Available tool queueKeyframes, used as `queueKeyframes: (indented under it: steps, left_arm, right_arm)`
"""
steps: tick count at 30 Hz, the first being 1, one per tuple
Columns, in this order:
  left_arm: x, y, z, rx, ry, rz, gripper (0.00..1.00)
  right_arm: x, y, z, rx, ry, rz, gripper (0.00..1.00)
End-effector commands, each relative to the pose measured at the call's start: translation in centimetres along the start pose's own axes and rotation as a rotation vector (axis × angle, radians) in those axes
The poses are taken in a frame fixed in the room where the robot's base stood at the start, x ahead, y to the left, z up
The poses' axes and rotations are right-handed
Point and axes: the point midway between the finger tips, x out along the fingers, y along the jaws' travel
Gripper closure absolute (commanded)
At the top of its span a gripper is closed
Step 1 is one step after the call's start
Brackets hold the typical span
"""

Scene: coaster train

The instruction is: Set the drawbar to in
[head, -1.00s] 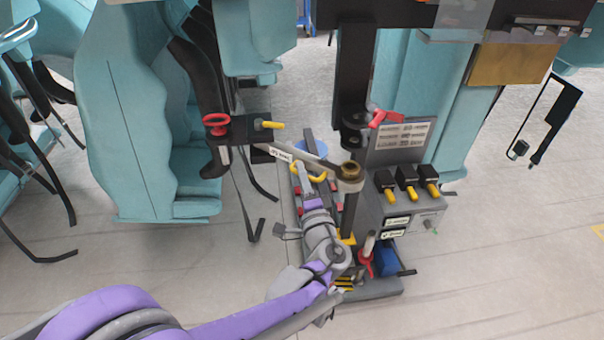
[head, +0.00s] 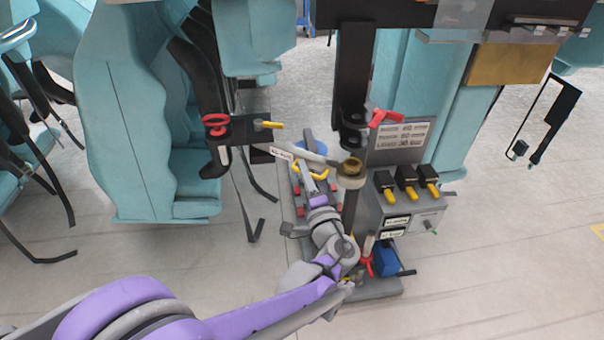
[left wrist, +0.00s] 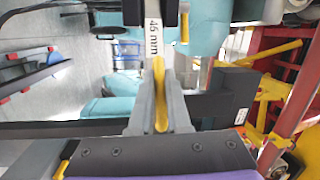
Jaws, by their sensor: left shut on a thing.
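A pale bar with a small white label (head: 281,153), which I take to be the drawbar, runs from the dark bracket toward the brass-topped post. The label reads about "45 mm" in the left wrist view (left wrist: 153,37). My left gripper (head: 304,167) reaches up from below to a yellow handle (head: 318,175) at the bar. In the left wrist view its two fingers (left wrist: 160,100) are shut around the yellow handle (left wrist: 160,85). The handle's far end and its joint to the bar are partly hidden. My right gripper is not in view.
A brass-topped post (head: 351,168) stands just right of my left gripper. A panel with several yellow-tipped black levers (head: 407,182) is farther right. A red knob (head: 216,122) and a yellow-tipped pin (head: 271,125) sit on the bracket at left. Teal seats (head: 135,130) stand beyond.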

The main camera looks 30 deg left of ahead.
Motion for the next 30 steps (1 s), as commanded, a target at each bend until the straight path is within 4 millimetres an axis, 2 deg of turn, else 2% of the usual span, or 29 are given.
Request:
queueKeyframes:
  steps: [18,30]
  left_arm:
    - [2.9,0.9,-4.1,0.035,-0.285,-0.036,1.0]
    - [5.4,1.4,-6.0,0.06,-0.477,-0.061,1.0]
  right_arm:
    - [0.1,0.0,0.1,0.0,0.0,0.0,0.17]
    - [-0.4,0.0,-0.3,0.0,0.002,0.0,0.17]
